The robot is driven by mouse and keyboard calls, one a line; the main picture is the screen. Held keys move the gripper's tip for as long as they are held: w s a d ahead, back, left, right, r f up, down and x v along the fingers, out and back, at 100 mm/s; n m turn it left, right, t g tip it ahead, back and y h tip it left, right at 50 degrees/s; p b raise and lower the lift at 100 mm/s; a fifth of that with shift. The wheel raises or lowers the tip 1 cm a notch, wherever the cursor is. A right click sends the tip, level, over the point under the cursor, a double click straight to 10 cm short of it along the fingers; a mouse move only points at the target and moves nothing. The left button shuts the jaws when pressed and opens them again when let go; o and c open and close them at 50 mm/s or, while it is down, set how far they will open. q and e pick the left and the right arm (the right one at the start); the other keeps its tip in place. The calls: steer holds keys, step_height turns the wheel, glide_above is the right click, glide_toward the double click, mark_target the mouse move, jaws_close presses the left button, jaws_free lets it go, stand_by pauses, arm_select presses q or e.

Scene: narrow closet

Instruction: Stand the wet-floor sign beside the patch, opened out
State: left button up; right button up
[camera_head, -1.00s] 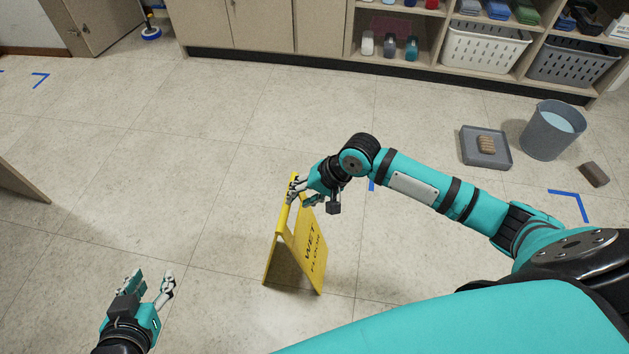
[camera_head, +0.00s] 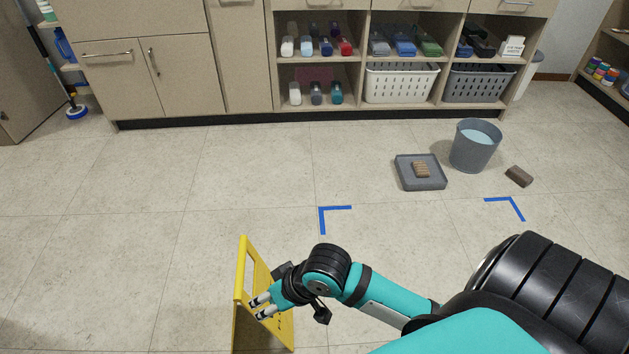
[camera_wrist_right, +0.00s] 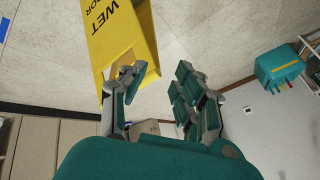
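The yellow wet-floor sign (camera_head: 246,290) is upright at the bottom middle of the head view, its lower part cut off by the frame. I cannot tell how far its panels are spread. In the right wrist view the sign (camera_wrist_right: 118,45) shows its "WET" lettering. My right gripper (camera_head: 262,306) is beside the sign's upper part. In the right wrist view its fingers (camera_wrist_right: 160,92) are apart, with the sign's end by the left finger and a clear gap between them. Blue corner marks (camera_head: 323,217) (camera_head: 512,203) lie on the floor; no wet patch is distinct. My left gripper is not in view.
A grey tray (camera_head: 402,182) with a brown brush (camera_head: 421,170), a grey bucket of water (camera_head: 468,158) and a brown block (camera_head: 519,176) stand at the right. Cabinets and shelves line the back. The floor at left and centre is clear.

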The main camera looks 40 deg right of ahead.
steer(key=s+d+n+h, duration=0.1)
steer(key=s+d+h, duration=0.3)
steer(key=s+d, duration=0.3)
steer(key=shift+s+r+n, duration=0.3)
steer(key=shift+s+n, duration=0.1)
steer(key=shift+s, duration=0.55)
